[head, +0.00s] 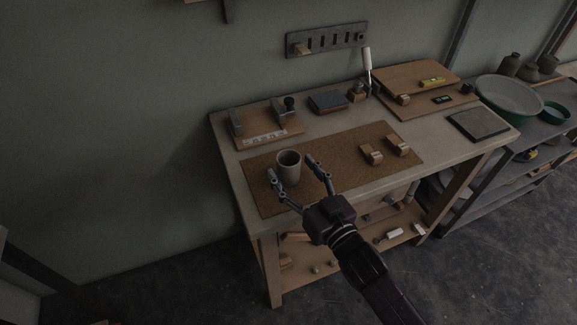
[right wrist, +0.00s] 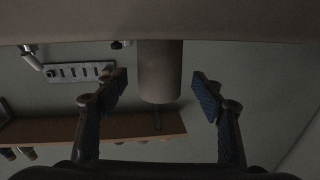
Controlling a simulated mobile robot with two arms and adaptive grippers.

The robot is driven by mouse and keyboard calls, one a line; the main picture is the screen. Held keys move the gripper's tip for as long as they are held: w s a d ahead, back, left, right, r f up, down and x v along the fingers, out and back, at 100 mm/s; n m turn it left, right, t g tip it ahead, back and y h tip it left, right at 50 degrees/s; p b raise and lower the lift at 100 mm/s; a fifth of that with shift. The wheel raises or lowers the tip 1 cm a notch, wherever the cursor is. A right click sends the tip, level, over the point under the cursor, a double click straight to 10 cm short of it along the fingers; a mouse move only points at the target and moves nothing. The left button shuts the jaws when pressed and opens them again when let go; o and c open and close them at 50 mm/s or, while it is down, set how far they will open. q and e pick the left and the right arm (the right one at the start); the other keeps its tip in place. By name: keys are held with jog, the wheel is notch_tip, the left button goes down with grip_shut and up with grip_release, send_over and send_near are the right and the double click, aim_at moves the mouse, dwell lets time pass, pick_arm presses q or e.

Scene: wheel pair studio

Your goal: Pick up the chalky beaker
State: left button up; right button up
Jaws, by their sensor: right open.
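The chalky beaker (head: 289,172), a pale grey open-topped cup, stands upright on the brown mat (head: 335,170) on the workbench. My right gripper (head: 291,169) is open, its fingers reaching in from the front with one tip on either side of the beaker. In the right wrist view, which looks upside down, the beaker (right wrist: 160,72) appears between the two fingertips (right wrist: 158,88), with a gap on both sides. It does not look touched. How deep the beaker sits between the fingers is hard to tell. My left gripper is not in view.
Two small wooden blocks (head: 371,154) (head: 398,145) lie right of the beaker on the mat. A wooden board with fixtures (head: 266,138) stands behind it. A dark box (head: 328,102) and a tilted wooden board (head: 415,76) are farther back. The mat between beaker and blocks is mostly clear.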

jog(key=x, duration=0.2)
jog(key=shift+w+a, duration=0.1)
jog(key=shift+w, duration=0.15)
jog(key=c, duration=1.4)
